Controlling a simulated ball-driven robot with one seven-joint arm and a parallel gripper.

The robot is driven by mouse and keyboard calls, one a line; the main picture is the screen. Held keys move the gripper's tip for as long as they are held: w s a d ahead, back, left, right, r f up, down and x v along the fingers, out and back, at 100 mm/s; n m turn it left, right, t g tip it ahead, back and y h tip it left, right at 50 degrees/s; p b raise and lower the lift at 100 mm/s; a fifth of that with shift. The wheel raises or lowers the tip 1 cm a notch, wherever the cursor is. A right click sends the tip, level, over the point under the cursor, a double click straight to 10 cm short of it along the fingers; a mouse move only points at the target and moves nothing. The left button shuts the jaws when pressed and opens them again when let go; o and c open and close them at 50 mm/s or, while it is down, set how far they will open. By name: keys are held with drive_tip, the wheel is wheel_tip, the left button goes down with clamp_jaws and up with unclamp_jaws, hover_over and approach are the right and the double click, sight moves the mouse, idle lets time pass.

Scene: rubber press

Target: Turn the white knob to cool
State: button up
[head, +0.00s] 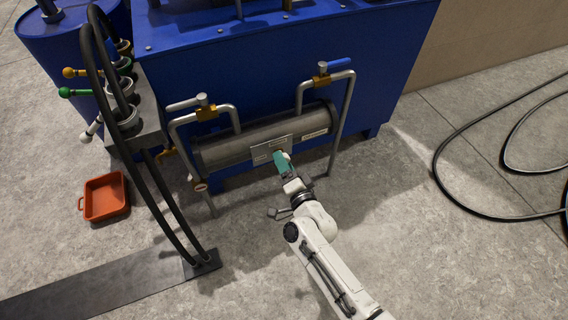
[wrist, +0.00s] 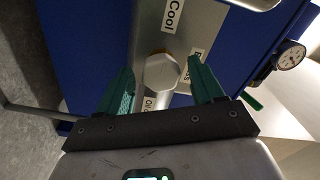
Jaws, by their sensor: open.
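The white knob (wrist: 163,72) is a faceted round cap on a grey label plate (wrist: 205,22) in the wrist view. A "Cool" label (wrist: 173,14) lies above it in that picture, a partly hidden label to its right and an "Oil" label below. I cannot tell which label the knob points to. My gripper (wrist: 160,65) is open, with one green finger on each side of the knob. Gaps show between the fingers and the knob, and I see no contact. In the head view my gripper (head: 281,161) is at the plate on the grey cylinder (head: 235,149) and largely hides the knob.
Pipes with blue-handled (head: 339,62) and grey-handled (head: 184,104) valves flank the cylinder, below the blue machine body (head: 265,60). A round gauge (wrist: 291,56) shows at right in the wrist view.

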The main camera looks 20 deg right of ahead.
drive_tip(key=s+p, duration=0.2)
drive_tip(key=s, duration=0.8)
drive_tip(key=shift+s, duration=0.2)
drive_tip(key=s+d+r+n+g, duration=0.2)
drive_tip(key=s+d+n+g, duration=0.2)
drive_tip(key=s+n+g, duration=0.6)
drive_tip(key=s+d+r+n+g, duration=0.1)
drive_tip(key=s+d+n+g, duration=0.45)
drive_tip(key=s, duration=0.95)
wheel_tip(320, 180, up, 32)
drive_tip(key=a+m+g+p, duration=0.1)
drive_tip(key=m+p, duration=0.1)
drive_tip(key=p, duration=2.9)
drive_tip(key=shift+s+a+r+p, duration=0.15)
drive_tip(key=shift+s+a+p, duration=0.15)
drive_tip(key=shift+p, duration=0.1)
